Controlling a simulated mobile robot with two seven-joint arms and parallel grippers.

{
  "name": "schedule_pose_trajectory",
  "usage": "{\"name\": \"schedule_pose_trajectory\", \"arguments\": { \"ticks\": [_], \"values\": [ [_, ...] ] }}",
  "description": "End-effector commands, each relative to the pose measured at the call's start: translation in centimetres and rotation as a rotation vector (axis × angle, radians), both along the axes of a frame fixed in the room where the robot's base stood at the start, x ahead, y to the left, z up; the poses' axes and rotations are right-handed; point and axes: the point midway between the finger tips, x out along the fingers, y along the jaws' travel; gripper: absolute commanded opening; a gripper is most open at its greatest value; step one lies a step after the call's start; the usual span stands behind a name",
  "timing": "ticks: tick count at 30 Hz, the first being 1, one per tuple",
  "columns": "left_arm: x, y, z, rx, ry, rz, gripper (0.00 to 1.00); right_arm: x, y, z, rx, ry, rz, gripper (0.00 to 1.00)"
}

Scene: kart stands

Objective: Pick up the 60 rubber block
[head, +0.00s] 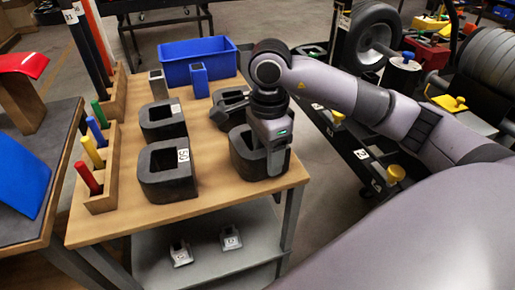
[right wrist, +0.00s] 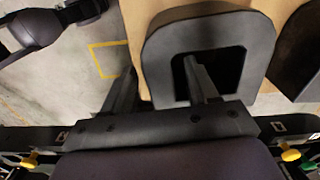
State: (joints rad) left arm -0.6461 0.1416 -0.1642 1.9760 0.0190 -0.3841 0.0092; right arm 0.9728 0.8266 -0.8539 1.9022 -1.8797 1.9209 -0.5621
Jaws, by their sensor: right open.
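Several black, hollow rubber blocks stand on the wooden table top. The block (head: 240,160) at the front right is under my right gripper (head: 276,165); any number on it is hidden. In the right wrist view this block (right wrist: 165,50) has a dark opening. There my right gripper (right wrist: 160,66) is open, with one finger over the opening and the other outside the block's left side, so the wall lies between them. I cannot tell whether the fingers touch it. The front left block (head: 165,182) has a tag that seems to read 50.
Another block (head: 160,122) stands behind, with an unreadable tag. A dark rail cart (head: 355,150) runs along the right.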

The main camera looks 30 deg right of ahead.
Motion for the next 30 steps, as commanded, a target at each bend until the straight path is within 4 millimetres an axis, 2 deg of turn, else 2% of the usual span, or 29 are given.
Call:
{"name": "schedule_pose_trajectory", "arguments": {
  "ticks": [8, 13, 14, 30],
  "values": [
    [0.00, 0.00, 0.00, 0.001, -0.001, -0.002, 0.43, 0.01, -0.02, -0.38, 0.000, -0.001, 0.000, 0.58],
    [-0.01, -0.03, -0.01, 0.001, -0.001, -0.002, 0.43, 0.01, -0.02, -0.36, 0.000, -0.001, 0.000, 0.03],
    [-0.01, -0.03, -0.01, 0.001, -0.001, -0.002, 0.43, 0.01, -0.02, -0.36, 0.000, -0.001, 0.000, 0.00],
    [-0.04, -0.08, -0.04, 0.000, 0.000, -0.004, 0.43, 0.01, -0.02, -0.32, 0.000, -0.001, 0.000, 0.00]
  ]
}}
